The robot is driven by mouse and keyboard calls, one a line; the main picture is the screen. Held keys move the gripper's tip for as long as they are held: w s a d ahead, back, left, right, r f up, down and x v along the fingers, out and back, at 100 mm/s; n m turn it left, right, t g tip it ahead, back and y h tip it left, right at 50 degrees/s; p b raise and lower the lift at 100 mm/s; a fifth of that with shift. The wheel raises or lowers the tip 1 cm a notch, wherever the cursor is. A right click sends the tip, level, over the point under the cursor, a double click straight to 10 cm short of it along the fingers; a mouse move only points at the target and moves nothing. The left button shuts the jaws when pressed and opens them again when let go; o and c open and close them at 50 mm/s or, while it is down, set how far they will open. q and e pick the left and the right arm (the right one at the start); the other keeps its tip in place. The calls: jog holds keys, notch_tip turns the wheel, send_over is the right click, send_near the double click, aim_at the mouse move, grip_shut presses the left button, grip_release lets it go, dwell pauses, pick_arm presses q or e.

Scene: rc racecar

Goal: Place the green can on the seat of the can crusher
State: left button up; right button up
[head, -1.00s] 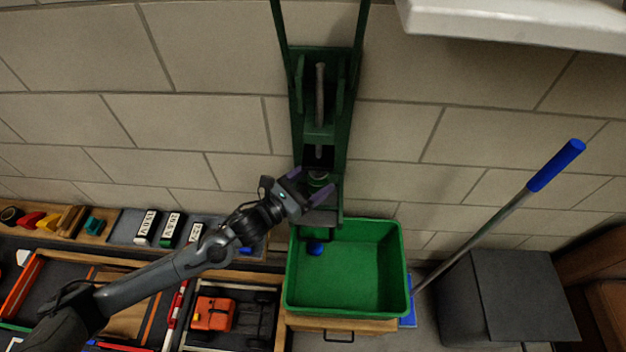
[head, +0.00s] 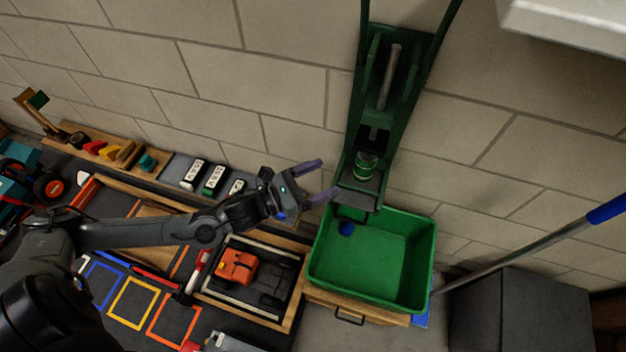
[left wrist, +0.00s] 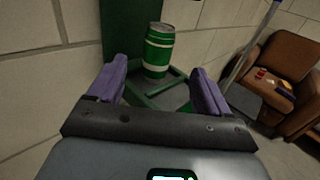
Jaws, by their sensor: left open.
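The green can (head: 366,165) stands upright on the seat (head: 357,190) of the green can crusher (head: 389,75), against the wall in the head view. In the left wrist view the can (left wrist: 158,50) shows whole, green with pale bands, beyond the fingertips. My left gripper (head: 318,180) is open and empty, to the left of the seat and apart from the can. Its purple fingers (left wrist: 160,82) are spread wide in the left wrist view. My right gripper is not in view.
A green bin (head: 375,262) sits below the crusher with a small blue thing inside. A blue-handled pole (head: 530,249) leans at the right near a dark box (head: 520,318). Trays with an orange toy (head: 237,266) lie at the lower left.

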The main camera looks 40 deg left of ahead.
pick_arm(q)
jog(key=s+f+m+g+y, duration=0.3)
jog(key=s+f+m+g, duration=0.3)
jog(key=s+m, duration=0.4)
jog(key=s+d+f+m+g+y, duration=0.1)
jog(key=s+f+m+g+y, duration=0.3)
jog(key=s+m, duration=0.6)
notch_tip(320, 180, down, 2)
jog(key=m+g, duration=0.2)
jog(key=m, duration=1)
jog(key=shift+s+d+m+g+y, duration=0.15)
jog(key=shift+m+g+y, duration=0.15)
jog(key=shift+m, duration=0.1)
